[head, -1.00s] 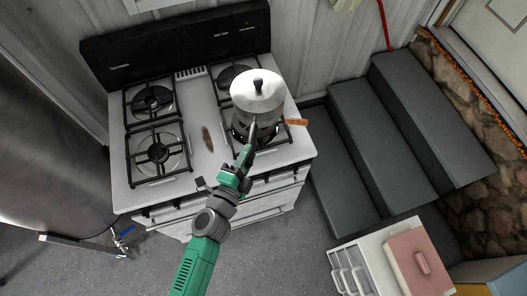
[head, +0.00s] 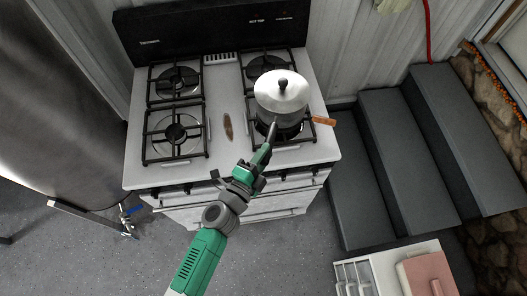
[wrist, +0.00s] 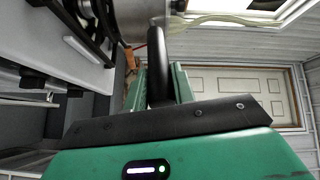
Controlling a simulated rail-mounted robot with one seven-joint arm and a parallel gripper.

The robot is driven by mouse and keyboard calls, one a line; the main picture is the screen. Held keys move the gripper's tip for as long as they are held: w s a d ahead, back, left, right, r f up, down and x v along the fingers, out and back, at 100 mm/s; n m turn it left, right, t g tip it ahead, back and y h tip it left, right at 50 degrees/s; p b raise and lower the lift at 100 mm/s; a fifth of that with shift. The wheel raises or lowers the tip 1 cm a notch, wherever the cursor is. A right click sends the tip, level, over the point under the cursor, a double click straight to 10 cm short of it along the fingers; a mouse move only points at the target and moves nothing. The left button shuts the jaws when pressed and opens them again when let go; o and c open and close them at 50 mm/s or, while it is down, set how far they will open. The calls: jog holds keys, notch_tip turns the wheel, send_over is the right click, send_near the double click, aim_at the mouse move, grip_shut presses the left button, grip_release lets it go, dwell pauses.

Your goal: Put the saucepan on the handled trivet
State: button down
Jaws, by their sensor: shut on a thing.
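The saucepan (head: 281,101) is silver with a lid and black knob. It is over the right front burner of the stove, apparently level. My gripper (head: 263,155) is shut on its dark handle (head: 272,132), which points toward me; the handle also shows between the green fingers in the wrist view (wrist: 157,70). An orange-brown handle (head: 323,121), which looks like the trivet's, sticks out to the right below the pan. It also shows in the wrist view (wrist: 131,62). The rest of the trivet is hidden under the pan. I cannot tell whether the pan touches it.
The white stove (head: 222,153) has several black burner grates. A brown elongated object (head: 228,126) lies between the burners. Grey steps (head: 406,138) rise right of the stove. A white cabinet (head: 375,272) with a pink-topped item (head: 428,276) is at lower right. A metal tank (head: 72,110) stands left.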

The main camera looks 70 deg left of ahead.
jog(key=shift+w+f+b, duration=0.1)
jog(key=shift+f+b, duration=0.2)
jog(key=shift+f, duration=0.25)
